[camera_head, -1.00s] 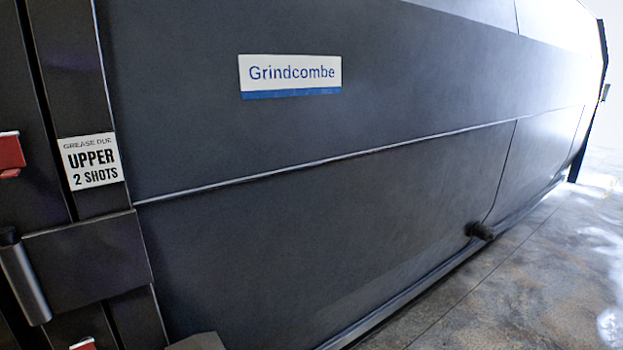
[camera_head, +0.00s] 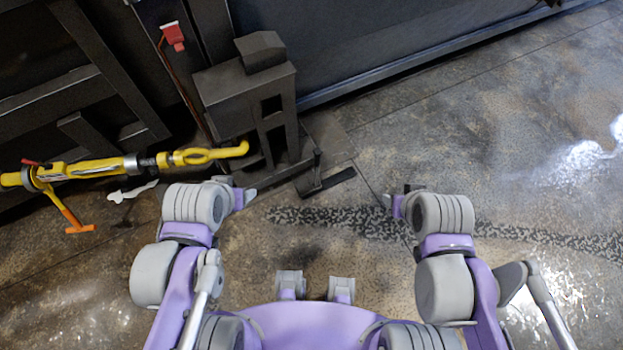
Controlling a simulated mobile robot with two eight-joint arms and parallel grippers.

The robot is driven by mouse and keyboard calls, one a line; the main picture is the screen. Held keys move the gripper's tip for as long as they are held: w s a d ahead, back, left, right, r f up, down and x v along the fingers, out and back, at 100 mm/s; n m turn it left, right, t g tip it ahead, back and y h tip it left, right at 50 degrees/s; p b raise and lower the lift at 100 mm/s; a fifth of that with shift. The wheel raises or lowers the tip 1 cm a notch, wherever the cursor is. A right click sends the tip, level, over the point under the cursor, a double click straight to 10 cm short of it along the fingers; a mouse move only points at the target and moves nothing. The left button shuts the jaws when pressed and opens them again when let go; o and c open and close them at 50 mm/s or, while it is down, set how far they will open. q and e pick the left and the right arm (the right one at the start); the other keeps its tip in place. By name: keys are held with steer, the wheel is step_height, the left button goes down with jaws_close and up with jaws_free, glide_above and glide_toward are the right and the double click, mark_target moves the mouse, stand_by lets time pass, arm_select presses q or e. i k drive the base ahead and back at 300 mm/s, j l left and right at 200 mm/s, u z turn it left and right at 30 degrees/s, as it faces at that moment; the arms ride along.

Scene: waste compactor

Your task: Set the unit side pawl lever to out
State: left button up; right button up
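A yellow ratchet turnbuckle (camera_head: 85,170) with a silver middle lies across the left side, its yellow hook end (camera_head: 235,151) reaching the dark frame. An orange handle (camera_head: 70,215) hangs from its left part, and a small red piece (camera_head: 37,162) sits on top there. I cannot tell which small part is the unit side pawl lever. My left gripper (camera_head: 250,195) is right of and below the hook end, apart from it. My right gripper (camera_head: 388,200) is over the floor, further right. Both are too small to show whether their fingers are open.
A dark steel bracket (camera_head: 245,100) stands on the floor beside the dark machine wall (camera_head: 350,40). A pale flat piece (camera_head: 133,191) shows below the turnbuckle. The floor (camera_head: 480,130) to the right is clear.

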mark_target(48, 166)
steer(key=u, duration=1)
steer(key=i+j+u, duration=0.15)
steer(key=j+u, duration=0.2)
steer(key=u, duration=0.15)
steer(key=i+j+u, duration=0.2)
steer(key=u, duration=0.3)
steer(key=i+j, duration=0.35)
steer(key=j, duration=0.1)
